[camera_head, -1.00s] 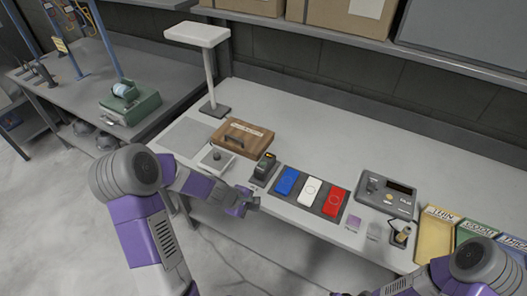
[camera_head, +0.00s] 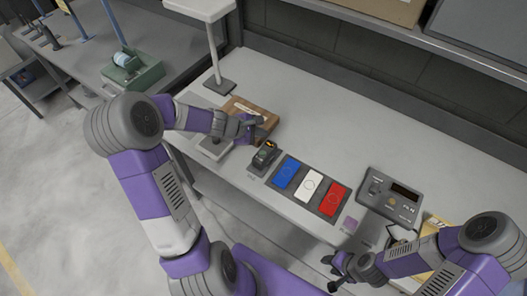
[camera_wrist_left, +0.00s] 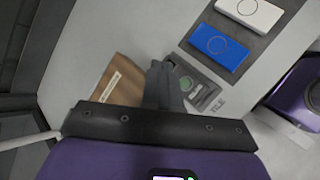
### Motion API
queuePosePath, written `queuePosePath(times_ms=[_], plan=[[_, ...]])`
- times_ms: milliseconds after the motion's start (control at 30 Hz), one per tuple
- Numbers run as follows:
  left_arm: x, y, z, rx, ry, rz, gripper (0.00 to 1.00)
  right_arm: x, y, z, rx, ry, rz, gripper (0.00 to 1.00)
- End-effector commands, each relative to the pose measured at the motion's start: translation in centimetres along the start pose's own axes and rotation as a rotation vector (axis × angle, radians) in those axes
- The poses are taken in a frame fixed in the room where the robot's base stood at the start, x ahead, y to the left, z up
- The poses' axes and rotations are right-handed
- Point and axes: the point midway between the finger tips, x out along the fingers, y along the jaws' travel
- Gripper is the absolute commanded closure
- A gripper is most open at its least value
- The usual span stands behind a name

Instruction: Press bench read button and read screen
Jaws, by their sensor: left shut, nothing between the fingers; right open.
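That device (camera_head: 265,153) also shows in the head view. A grey console (camera_head: 375,207) has a dark screen (camera_head: 405,190) and several small controls. Its screen text is too small to read, and which control is the read button I cannot tell. My right gripper (camera_head: 337,272) is open in front of the bench edge.
Blue (camera_head: 286,172), white (camera_head: 309,186) and red (camera_head: 333,199) blocks lie in a row on a dark mat. A lamp post (camera_head: 216,50) stands behind the case. A shelf runs above the bench. The back of the bench (camera_head: 330,110) is clear.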

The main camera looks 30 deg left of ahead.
Motion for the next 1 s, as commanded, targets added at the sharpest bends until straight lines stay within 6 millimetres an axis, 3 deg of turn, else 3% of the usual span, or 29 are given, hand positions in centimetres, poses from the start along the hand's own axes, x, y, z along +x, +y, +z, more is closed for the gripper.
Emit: queuePosePath(times_ms=[267, 700, 1000], plan=[[1.4, -1.1, -1.1, -0.001, 0.0, -0.001, 1.0, 1.6, 0.6, -0.1, 0.0, 0.0, 0.0, 0.57], [5.6, -4.1, -4.1, 0.0, 0.001, 0.0, 1.0, 6.5, 2.4, -0.3, 0.0, -0.001, 0.0, 0.57], [6.1, -4.4, -4.5, 0.001, 0.0, 0.0, 1.0, 7.3, 2.7, -0.3, 0.0, 0.0, 0.0, 0.57]])
